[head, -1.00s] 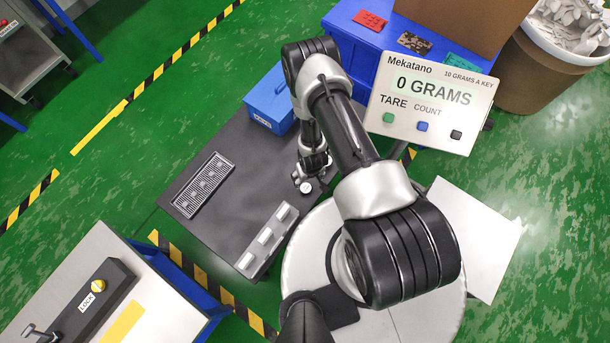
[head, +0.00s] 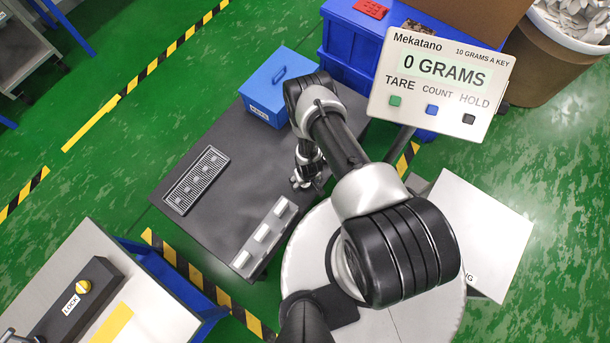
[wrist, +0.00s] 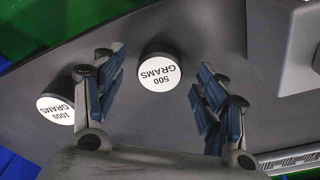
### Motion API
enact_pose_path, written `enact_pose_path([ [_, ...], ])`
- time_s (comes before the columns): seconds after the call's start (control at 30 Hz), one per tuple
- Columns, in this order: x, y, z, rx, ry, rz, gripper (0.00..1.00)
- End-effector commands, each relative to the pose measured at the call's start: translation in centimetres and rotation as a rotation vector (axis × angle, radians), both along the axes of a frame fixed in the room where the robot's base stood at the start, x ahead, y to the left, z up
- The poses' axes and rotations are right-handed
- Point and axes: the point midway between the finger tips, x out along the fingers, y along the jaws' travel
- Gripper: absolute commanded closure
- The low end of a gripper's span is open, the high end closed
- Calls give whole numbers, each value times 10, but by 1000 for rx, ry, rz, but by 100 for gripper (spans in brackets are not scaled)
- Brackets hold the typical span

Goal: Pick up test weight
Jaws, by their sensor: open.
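The 500 grams test weight (wrist: 159,72), a dark cylinder with a white labelled top, stands on the dark table in the wrist view. My gripper (wrist: 162,60) is open, its blue-padded fingers spread left and right of the weight in the picture. No contact shows. A second weight, marked 1000 grams (wrist: 56,108), stands to the left, beside the left finger. In the head view my gripper (head: 301,181) is low over the dark table, and the arm covers part of this area. I cannot make out the weights clearly there.
The dark table (head: 225,150) also holds a blue box (head: 278,87), a grille tray (head: 195,181) and a grey block strip (head: 263,238). A display (head: 441,83) reads 0 GRAMS at upper right. A bench with a lock panel (head: 75,300) is at lower left.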

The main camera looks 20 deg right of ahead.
Motion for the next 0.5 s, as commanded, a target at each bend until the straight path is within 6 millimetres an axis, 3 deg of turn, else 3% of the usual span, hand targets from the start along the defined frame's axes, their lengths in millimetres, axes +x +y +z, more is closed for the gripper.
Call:
enact_pose_path([
  [0.03, 1, 0, -12, 0, 0, 0, 34],
  [0.1, 2, 0, -18, 0, -1, 0, 34],
  [0.33, 3, 0, -17, 0, -1, 0, 34],
  [0.5, 3, 0, -16, 0, -1, 0, 45],
])
